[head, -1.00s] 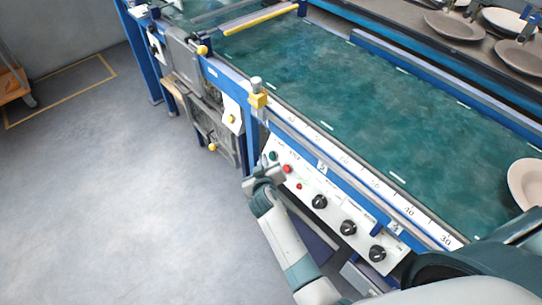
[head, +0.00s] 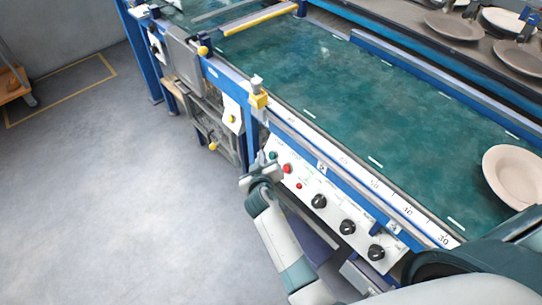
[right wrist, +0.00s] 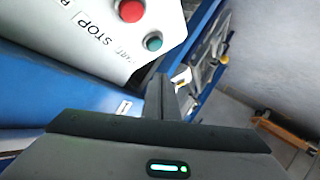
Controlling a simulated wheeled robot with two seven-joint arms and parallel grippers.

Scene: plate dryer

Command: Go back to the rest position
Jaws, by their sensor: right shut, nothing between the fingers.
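My right gripper (head: 268,171) is beside the left end of the white control panel (head: 332,210), near its green button (head: 273,155) and red button (head: 287,168). In the right wrist view its fingers (right wrist: 163,97) are together with nothing between them. That view also shows the red button (right wrist: 131,10) and the green button (right wrist: 153,41), apart from the fingertips. My right arm reaches up from the lower right of the head view. My left gripper is not in view.
A green conveyor belt (head: 330,95) with a blue frame runs behind the panel. A beige plate (head: 512,176) lies on it at the right. More plates (head: 453,26) are at the back right. The grey floor (head: 110,190) on the left is open.

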